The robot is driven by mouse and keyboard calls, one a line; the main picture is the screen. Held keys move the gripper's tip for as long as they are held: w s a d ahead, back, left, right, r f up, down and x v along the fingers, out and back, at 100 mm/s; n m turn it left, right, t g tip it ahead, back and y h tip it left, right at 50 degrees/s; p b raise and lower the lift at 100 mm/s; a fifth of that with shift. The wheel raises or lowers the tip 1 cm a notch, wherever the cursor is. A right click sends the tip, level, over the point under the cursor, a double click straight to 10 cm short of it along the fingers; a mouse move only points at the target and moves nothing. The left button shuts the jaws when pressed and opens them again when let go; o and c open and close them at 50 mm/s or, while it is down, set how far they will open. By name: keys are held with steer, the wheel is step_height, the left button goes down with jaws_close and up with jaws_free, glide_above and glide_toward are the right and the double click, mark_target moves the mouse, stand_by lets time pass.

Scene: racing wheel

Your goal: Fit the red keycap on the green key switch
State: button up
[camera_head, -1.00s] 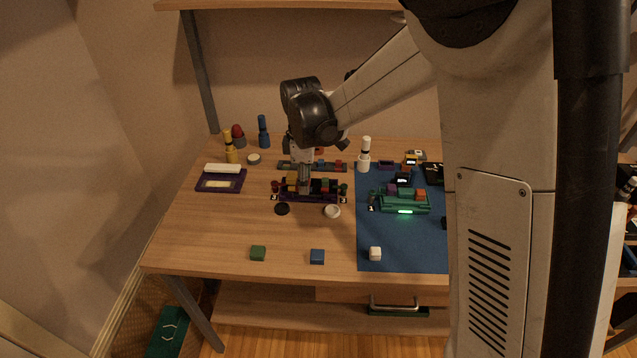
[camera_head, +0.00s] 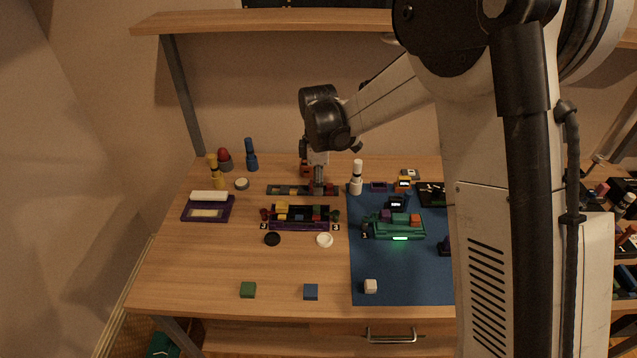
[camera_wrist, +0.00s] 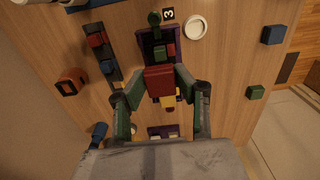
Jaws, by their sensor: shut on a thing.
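My gripper (camera_head: 318,190) is shut on a red keycap (camera_wrist: 159,80), which shows between its fingertips in the wrist view. In the head view the keycap is hard to make out. The gripper is above the table, around the back edge of a purple base (camera_head: 300,228) marked 3. The base carries several coloured blocks, with a yellow one (camera_head: 282,207) at left and a green one (camera_head: 316,213) toward the right. In the wrist view a green block (camera_wrist: 160,51) sits in the base beyond the held keycap, apart from it. I cannot tell for sure which piece is the green key switch.
A dark strip (camera_head: 268,190) with coloured blocks lies behind the base. A white bottle (camera_head: 356,180) stands at right. A green device (camera_head: 400,232) sits on the blue mat (camera_head: 400,275).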

mark_target(319, 207)
steer(key=shift+f, duration=0.1)
steer(key=shift+f+b, duration=2.35)
steer(key=shift+f, duration=0.5)
steer(key=shift+b, duration=0.65)
steer(key=shift+f+b, duration=0.95)
steer(key=shift+f, duration=0.2)
steer(key=o, duration=0.8)
step_height(319, 207, up, 12)
steer(key=shift+r, duration=0.1)
steer(key=shift+d, duration=0.1)
